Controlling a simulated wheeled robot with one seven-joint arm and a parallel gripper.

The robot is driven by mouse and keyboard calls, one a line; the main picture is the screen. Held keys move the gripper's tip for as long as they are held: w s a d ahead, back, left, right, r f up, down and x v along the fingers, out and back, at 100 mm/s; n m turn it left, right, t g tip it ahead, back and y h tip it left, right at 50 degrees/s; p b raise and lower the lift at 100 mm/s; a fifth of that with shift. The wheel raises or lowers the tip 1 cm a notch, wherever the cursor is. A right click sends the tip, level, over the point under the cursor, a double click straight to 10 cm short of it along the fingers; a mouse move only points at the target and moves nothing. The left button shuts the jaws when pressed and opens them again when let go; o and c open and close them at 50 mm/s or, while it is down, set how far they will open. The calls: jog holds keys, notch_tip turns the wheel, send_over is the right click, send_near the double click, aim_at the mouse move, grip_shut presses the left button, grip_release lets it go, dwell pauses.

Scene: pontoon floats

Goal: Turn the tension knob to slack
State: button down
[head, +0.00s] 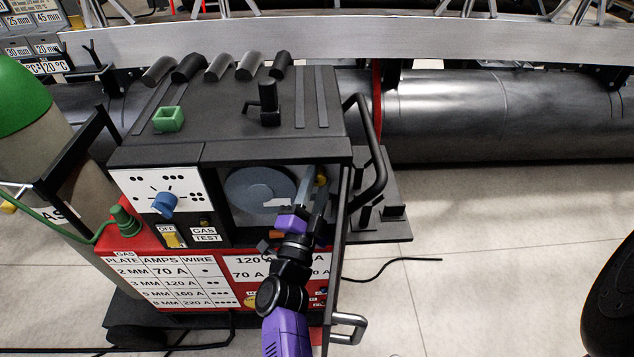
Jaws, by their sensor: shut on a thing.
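The welding machine (240,125) stands in front of me with an open side compartment in its front. A grey wire spool (258,190) sits inside that compartment.
A blue dial (164,203) and a yellow switch (171,238) are on the left of the front panel. A black side handle (368,140) stands right of the compartment. A green-topped gas cylinder (35,150) is at the left. The floor (480,260) to the right is mostly clear.

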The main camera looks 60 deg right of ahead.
jog(key=c, duration=1)
grip_release()
jog(key=shift+b+v, duration=1.15)
jog(key=shift+v, duration=2.8)
jog(key=shift+c, duration=0.2)
